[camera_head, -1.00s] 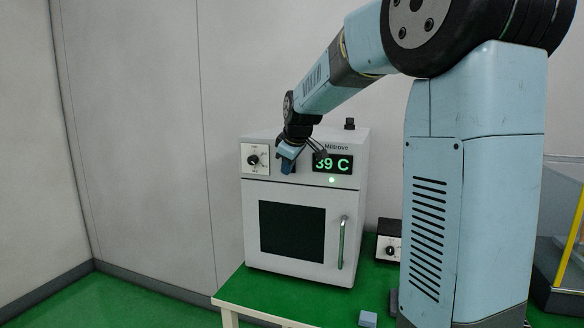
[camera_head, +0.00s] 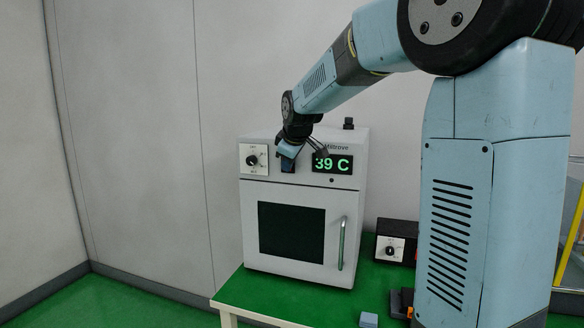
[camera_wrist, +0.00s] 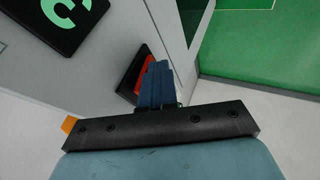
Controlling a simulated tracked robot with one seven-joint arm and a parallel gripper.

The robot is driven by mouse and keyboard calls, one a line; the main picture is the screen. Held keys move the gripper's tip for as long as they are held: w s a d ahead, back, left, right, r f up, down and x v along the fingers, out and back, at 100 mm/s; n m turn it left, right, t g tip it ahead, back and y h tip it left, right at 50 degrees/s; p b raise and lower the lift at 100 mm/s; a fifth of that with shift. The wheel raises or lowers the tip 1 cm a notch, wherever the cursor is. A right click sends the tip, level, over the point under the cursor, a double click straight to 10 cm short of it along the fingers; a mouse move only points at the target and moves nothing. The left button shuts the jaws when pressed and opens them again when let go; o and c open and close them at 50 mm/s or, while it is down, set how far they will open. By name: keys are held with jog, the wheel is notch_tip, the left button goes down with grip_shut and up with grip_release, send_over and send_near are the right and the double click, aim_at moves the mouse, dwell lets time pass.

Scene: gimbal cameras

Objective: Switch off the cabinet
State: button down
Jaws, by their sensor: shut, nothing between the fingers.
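The cabinet (camera_head: 251,230) is a white oven-like box with a dark door window, standing on the green table. Its display (camera_head: 332,164) reads 39 C in green. The small round lamp (camera_head: 331,180) below the display is dark. A black-framed switch (camera_head: 288,166) sits left of the display; in the wrist view its red rocker (camera_wrist: 144,76) shows partly behind my fingers. My gripper (camera_wrist: 157,70) is shut and empty, its blue fingertips right at the switch. I cannot tell whether they touch it. In the head view my gripper (camera_head: 288,152) covers part of the switch.
A dial panel (camera_head: 253,158) is left of the switch, and a vertical door handle (camera_head: 342,243) is on the door's right. A black box with a dial (camera_head: 391,247) and a small grey-blue block (camera_head: 369,320) are to the right. The table's front-left (camera_head: 250,293) is clear.

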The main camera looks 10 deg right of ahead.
jog(key=shift+r, duration=0.15)
jog(key=s+a+r, duration=0.2)
jog(key=s+r, duration=0.3)
jog(key=s, duration=0.5)
jog(key=shift+s+a+r, duration=0.35)
jog(key=shift+s+r, duration=0.05)
jog(key=s+d+f+m, duration=0.2)
jog(key=s+f+m, duration=0.1)
jog(key=s, duration=0.6)
jog(key=s+d+f+m+g, duration=0.1)
jog(key=s+f+m, duration=0.3)
jog(key=s, duration=0.5)
jog(key=s+d+f+m+g, duration=0.1)
jog(key=s+d+f+m, duration=0.2)
jog(key=s, duration=0.6)
jog(key=shift+f+m, duration=0.3)
jog(key=shift+f, duration=0.95)
